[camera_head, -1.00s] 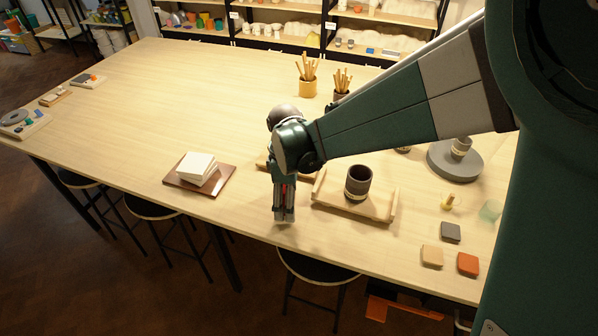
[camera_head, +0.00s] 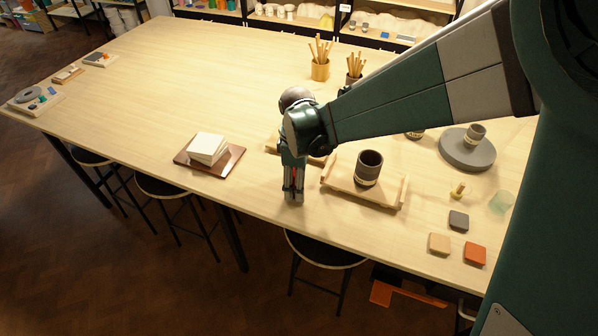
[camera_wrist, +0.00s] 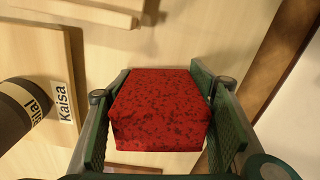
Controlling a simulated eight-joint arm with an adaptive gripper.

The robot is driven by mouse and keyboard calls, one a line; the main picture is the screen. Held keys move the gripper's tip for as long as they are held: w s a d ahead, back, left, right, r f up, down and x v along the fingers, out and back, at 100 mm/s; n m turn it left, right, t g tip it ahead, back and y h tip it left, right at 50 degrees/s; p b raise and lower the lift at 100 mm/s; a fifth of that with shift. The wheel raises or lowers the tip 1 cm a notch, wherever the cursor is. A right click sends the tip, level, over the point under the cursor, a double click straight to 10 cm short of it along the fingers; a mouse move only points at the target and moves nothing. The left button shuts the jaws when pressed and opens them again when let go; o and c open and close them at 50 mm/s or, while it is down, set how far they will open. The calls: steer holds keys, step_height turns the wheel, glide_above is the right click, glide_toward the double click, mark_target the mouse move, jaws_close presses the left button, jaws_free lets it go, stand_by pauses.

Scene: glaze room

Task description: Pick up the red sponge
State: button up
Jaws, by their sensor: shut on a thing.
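The red sponge (camera_wrist: 160,108) has dark specks and sits between the two green-padded fingers of my gripper (camera_wrist: 162,125) in the wrist view. My gripper is shut on it, with a finger against each side. In the head view my gripper (camera_head: 293,194) points down near the table's front edge, left of a wooden tray, and only a thin red strip of the sponge shows between its fingers. I cannot tell whether the sponge is clear of the tabletop.
The wooden tray (camera_head: 340,184) bears a dark cup (camera_head: 369,164); name labels show in the wrist view. White tiles (camera_head: 207,147) lie on a brown board (camera_head: 228,166) to the left. Square tiles lie at right, including an orange one (camera_head: 475,253). The table's left-middle is clear.

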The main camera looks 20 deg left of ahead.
steer(key=shift+r, duration=0.1)
steer(key=shift+r+p, duration=0.7)
steer(key=shift+r, duration=4.25)
